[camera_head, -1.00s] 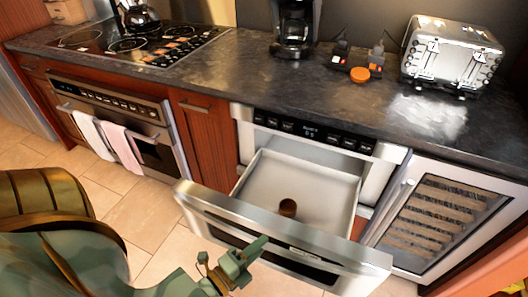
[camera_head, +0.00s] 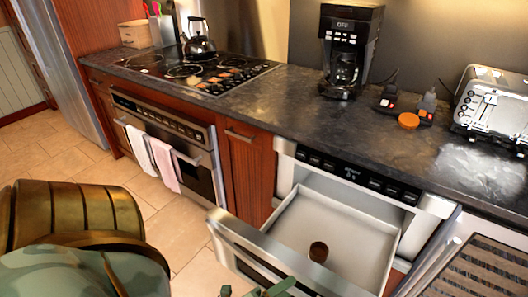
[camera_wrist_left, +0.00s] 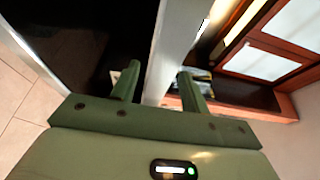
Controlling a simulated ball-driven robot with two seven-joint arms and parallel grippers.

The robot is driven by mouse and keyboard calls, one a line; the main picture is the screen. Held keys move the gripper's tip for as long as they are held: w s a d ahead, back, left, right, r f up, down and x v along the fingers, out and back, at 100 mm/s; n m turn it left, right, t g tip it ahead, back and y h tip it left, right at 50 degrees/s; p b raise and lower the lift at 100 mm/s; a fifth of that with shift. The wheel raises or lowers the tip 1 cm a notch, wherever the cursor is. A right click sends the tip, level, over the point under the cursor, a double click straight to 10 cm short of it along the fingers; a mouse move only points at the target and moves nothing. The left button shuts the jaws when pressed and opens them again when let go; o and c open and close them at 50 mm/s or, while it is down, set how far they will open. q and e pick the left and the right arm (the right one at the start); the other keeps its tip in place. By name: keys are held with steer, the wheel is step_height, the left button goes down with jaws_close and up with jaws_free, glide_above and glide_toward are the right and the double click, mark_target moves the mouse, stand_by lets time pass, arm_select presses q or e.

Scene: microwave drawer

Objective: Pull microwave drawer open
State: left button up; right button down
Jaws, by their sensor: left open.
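The microwave drawer (camera_head: 345,225) is pulled well out from its housing (camera_head: 375,180) under the counter. Its pale inner tray shows, with a small dark brown round item (camera_head: 318,252) in it. The steel drawer front (camera_head: 235,236) is cut off by the bottom edge of the head view. Only the tips of my left gripper (camera_head: 268,290) show there, close by the drawer front. In the left wrist view my left gripper (camera_wrist_left: 160,82) is open, with a pale upright strip (camera_wrist_left: 172,45) running between its fingers; I cannot tell if they touch it. My right gripper is not in view.
A wine cooler (camera_head: 470,270) stands right of the drawer. An oven (camera_head: 175,150) with hanging towels is to the left. The counter above holds a coffee maker (camera_head: 345,55), a toaster (camera_head: 490,105) and a kettle (camera_head: 198,42). Tiled floor (camera_head: 180,210) is clear on the left.

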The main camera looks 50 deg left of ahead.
arm_select(q)
steer(key=s+a, duration=0.2)
steer(key=s, duration=1.4)
steer(key=shift+p, duration=0.3)
steer(key=shift+s, duration=0.1)
